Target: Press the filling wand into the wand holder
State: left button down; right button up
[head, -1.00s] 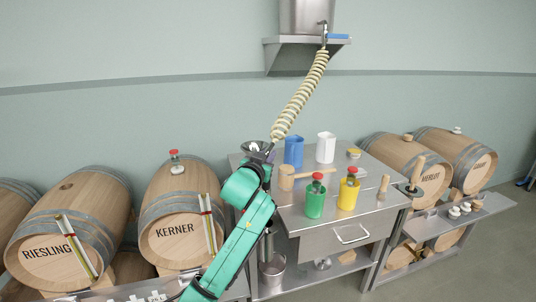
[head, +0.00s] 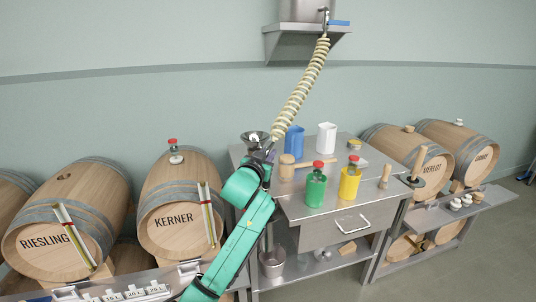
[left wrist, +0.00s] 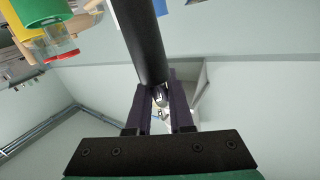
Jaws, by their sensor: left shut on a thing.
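My left gripper (head: 264,158) is at the table's back left corner, at the lower end of the coiled cream hose (head: 303,90). In the left wrist view its two dark fingers (left wrist: 160,95) are shut on the filling wand (left wrist: 143,40), a black rod. In the head view the arm and gripper hide most of the wand. The hose runs up to the tap (head: 324,17) of a steel vat on a wall shelf. I cannot make out the wand holder with certainty. My right gripper is not in view.
The steel table (head: 330,207) holds a funnel (head: 254,137) close to my gripper, a mallet (head: 287,167), blue (head: 294,139) and white jugs (head: 326,137), and green (head: 315,190) and yellow cups (head: 349,183) with red-capped bottles. Barrels (head: 180,205) stand on both sides.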

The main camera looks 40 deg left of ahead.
pick_arm(q)
jog(key=shift+r, duration=0.1)
jog(key=shift+f+b, duration=0.95)
jog(key=shift+f, duration=0.8)
dwell(0.3)
jog(key=c, duration=0.7)
grip_release()
jog(key=shift+f, duration=0.1)
jog(key=b+v, duration=0.1)
jog(key=v, duration=1.3)
jog(key=shift+s+d, duration=0.15)
jog(key=shift+s, duration=0.2)
jog(key=shift+w, duration=0.1)
